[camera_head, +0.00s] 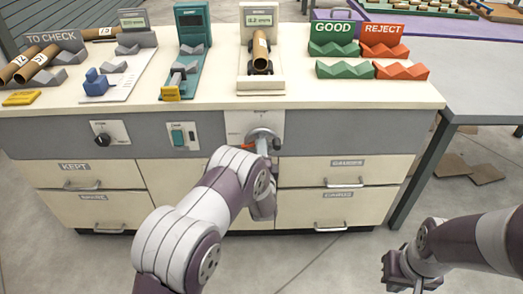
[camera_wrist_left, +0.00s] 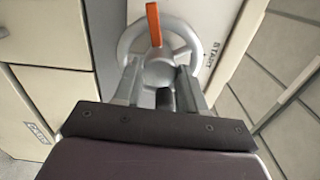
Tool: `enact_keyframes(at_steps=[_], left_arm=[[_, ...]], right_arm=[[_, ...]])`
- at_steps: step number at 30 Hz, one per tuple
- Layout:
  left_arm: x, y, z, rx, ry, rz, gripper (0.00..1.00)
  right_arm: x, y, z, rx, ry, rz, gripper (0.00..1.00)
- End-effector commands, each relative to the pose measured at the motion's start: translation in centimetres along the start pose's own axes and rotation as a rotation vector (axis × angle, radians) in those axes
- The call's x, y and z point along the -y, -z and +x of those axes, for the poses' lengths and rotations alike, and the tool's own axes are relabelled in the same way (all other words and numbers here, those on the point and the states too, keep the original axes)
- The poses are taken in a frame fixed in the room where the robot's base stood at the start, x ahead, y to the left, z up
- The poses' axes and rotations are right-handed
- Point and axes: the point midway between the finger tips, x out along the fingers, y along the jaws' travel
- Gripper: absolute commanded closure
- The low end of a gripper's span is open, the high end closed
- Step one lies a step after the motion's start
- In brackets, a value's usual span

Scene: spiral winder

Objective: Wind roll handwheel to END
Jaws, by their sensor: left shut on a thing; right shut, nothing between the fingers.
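The grey roll handwheel (camera_head: 264,133) is on a pale plate on the counter's front, partly hidden by my left arm. In the left wrist view the handwheel (camera_wrist_left: 190,42) has a round rim and an orange pointer (camera_wrist_left: 153,24) standing up across the rim. A START label (camera_wrist_left: 210,57) is on the plate to its right. My left gripper (camera_wrist_left: 160,82) is shut on the handwheel's middle part; its fingers lie either side of the hub. In the head view my left gripper (camera_head: 263,150) is mostly hidden. My right gripper (camera_head: 409,284) is shut and empty, low at the right, away from the counter.
A brown tube (camera_head: 260,47) rests on the stand with a display above the handwheel. A black knob (camera_head: 103,139) and a green switch (camera_head: 179,137) are left on the front. Drawers with handles (camera_head: 336,183) lie below. Red and green racks stand right on the counter.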

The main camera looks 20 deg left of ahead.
Motion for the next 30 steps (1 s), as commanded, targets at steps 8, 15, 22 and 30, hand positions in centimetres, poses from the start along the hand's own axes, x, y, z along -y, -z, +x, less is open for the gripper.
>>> enact_keyframes(at_steps=[8, 15, 22, 30], left_arm=[[-0.1, -0.01, -0.09, -0.001, -0.004, 0.155, 0.9], [-0.16, -0.01, -0.1, -0.001, -0.004, 0.221, 0.9], [-0.2, 0.0, -0.1, -0.001, -0.005, 0.238, 0.9], [-0.21, 0.0, -0.1, -0.002, -0.005, 0.237, 0.9]], right_arm=[[0.0, 0.08, -0.68, 0.0, 0.0, 0.0, 1.0], [0.0, 0.1, -0.87, 0.0, 0.0, 0.0, 1.0], [0.0, 0.1, -0.89, 0.0, 0.0, 0.0, 1.0], [0.0, 0.11, -0.89, 0.0, 0.0, 0.0, 1.0]])
